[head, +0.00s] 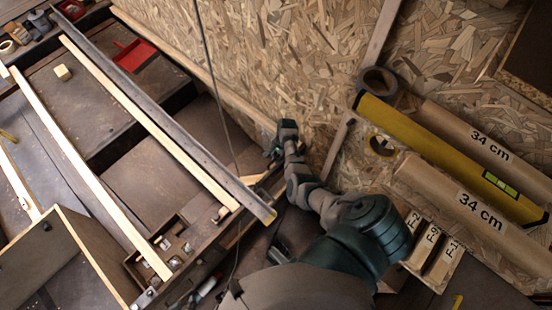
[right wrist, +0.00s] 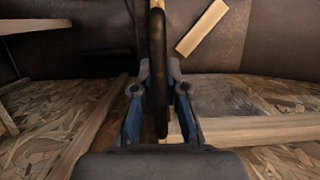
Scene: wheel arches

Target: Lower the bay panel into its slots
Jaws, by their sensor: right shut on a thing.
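My right gripper (head: 271,154) is at the middle of the head view, at the foot of the chipboard wall. Its arm comes in from the lower right. In the right wrist view its blue fingers (right wrist: 160,120) are shut on a thin, dark, upright piece (right wrist: 157,70) seen edge-on, with a pale top end. I cannot tell for sure that this piece is the bay panel. In the head view, what it holds is mostly hidden. A long dark bar (head: 165,115) runs diagonally beside pale wooden strips (head: 140,115), left of the gripper. The slots cannot be made out.
An open box (head: 62,262) stands at lower left. Cardboard tubes (head: 455,200), a yellow level (head: 450,155) and labelled blocks (head: 432,250) crowd the right. A thin cable hangs left of the gripper.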

